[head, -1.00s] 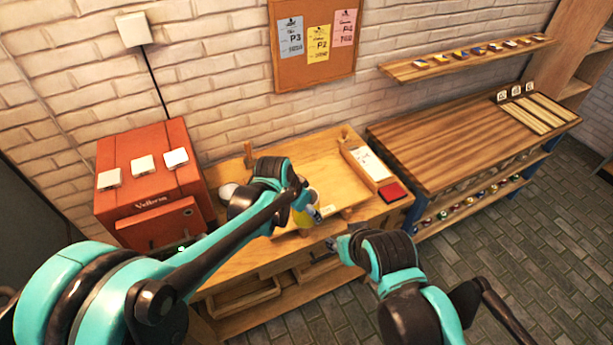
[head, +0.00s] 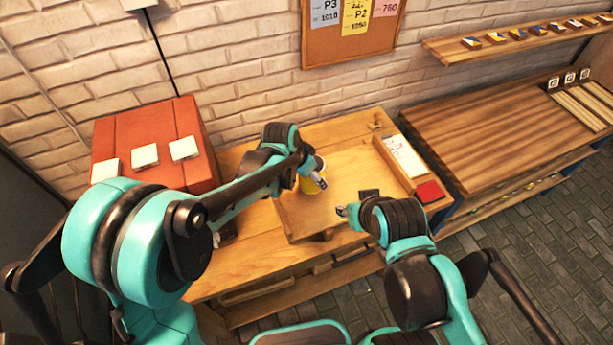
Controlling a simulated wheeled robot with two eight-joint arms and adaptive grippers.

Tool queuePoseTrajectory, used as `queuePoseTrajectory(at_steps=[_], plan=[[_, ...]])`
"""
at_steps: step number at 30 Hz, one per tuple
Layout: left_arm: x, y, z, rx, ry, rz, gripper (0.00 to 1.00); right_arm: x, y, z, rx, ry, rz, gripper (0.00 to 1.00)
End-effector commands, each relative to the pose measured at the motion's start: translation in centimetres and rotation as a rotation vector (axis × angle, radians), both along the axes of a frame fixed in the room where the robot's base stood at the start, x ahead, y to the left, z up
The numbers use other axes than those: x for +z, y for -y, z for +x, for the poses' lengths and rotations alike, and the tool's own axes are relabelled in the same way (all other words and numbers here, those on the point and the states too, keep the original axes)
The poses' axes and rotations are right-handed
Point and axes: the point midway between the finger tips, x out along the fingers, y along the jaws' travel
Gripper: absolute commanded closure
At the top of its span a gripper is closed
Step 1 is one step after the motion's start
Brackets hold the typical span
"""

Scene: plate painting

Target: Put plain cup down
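A red machine (head: 150,135) with white tiles stands at the left. A tray with a white sheet (head: 403,156) and a red pad (head: 429,191) lie on the bench's right side. A slatted table (head: 490,125) adjoins at right. The bench behind the cup is mostly clear.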

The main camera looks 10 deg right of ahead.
Motion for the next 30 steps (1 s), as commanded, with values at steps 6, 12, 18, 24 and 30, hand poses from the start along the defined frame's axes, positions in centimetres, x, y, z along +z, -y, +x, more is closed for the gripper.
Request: queuePoseTrajectory(at_steps=[6,12,18,24,30], plan=[[-2.4,-0.2,-0.1,-0.004,0.0,0.0,0.73,-1.7,0.0,0.0,0.0,0.0,0.0,0.6],[-4.4,-0.5,-0.3,-0.008,0.0,0.0,0.73,-3.0,0.0,0.0,0.0,0.0,0.0,0.6],[-4.2,-0.5,-0.3,-0.008,0.0,0.0,0.72,-2.7,0.0,0.0,0.0,0.0,0.0,0.6],[-4.5,-0.4,-0.3,-0.009,0.0,0.0,0.21,-3.1,0.0,0.0,0.0,0.0,0.0,0.6],[-4.5,-0.4,-0.3,-0.009,0.0,0.0,0.13,-3.0,0.0,0.0,0.0,0.0,0.0,0.6]])
